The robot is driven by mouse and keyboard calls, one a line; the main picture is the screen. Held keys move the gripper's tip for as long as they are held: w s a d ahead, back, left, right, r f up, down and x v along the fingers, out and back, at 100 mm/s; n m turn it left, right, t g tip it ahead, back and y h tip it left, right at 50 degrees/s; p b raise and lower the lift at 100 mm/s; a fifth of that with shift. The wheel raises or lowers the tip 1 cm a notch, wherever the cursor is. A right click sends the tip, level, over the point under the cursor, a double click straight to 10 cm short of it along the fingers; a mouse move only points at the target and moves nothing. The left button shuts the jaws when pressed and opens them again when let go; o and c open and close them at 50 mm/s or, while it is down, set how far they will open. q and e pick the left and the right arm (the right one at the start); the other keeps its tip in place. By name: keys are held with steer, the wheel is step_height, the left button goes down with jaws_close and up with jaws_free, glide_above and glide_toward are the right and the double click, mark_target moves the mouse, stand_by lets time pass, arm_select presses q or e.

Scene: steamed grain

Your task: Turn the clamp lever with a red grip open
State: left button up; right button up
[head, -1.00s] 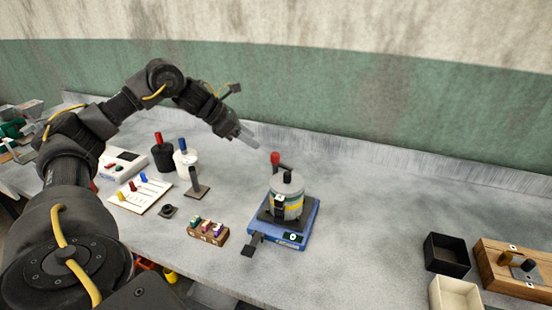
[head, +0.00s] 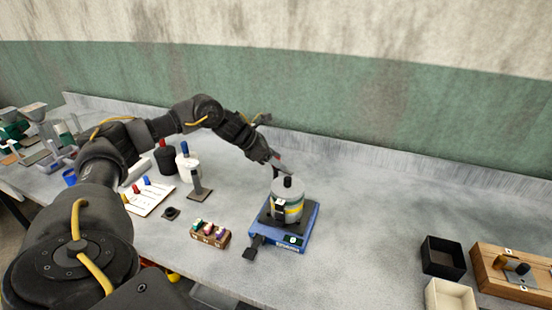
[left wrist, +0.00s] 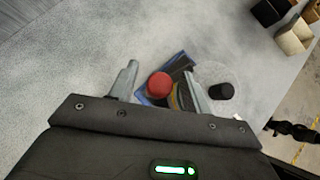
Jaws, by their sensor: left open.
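The clamp lever's red grip (left wrist: 159,85) shows between the two fingers of my open left gripper (left wrist: 160,73) in the left wrist view. I cannot tell whether the fingers touch it. In the head view my left gripper (head: 276,162) is at the back edge of a grey lidded pot (head: 291,201) with a yellow band, and largely hides the lever. The pot stands on a blue scale (head: 310,224). My right gripper is out of view.
Left of the pot are a block with coloured pieces (head: 210,235), a dark upright post on a plate (head: 199,186), and a white (head: 188,166) and a black container (head: 165,160). At the right are a black box (head: 443,258), a cream box (head: 450,297) and a wooden block (head: 512,275).

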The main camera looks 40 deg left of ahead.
arm_select(q)
steer(key=c, duration=1)
